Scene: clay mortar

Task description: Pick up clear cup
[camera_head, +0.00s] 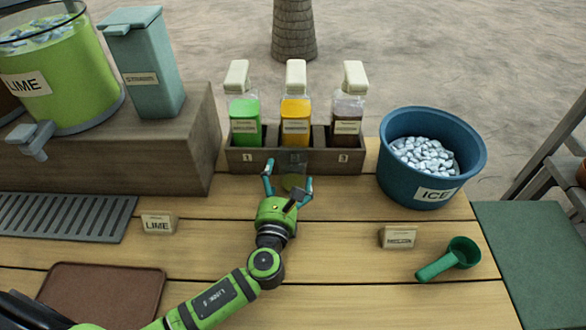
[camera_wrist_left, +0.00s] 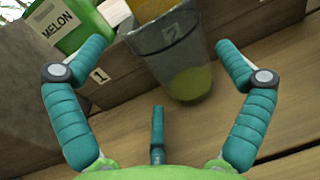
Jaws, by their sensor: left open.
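The clear cup (camera_head: 293,178) stands on the wooden counter just in front of the middle slot of the bottle rack. In the left wrist view the cup (camera_wrist_left: 178,58) is see-through grey, with yellow-green showing at its bottom; the number 2 plate shows through it. My left gripper (camera_head: 288,176) is open, with one teal finger on each side of the cup. In the left wrist view the gripper (camera_wrist_left: 160,45) shows gaps between both fingers and the cup, wider on the left. My right gripper is not in view.
The bottle rack (camera_head: 240,160) holds green, orange and dark bottles right behind the cup. A blue ice bucket (camera_head: 393,180) stands to the right. A green scoop (camera_head: 447,260) and small signs lie nearer. A lime dispenser (camera_head: 70,95) stands on a raised box at left.

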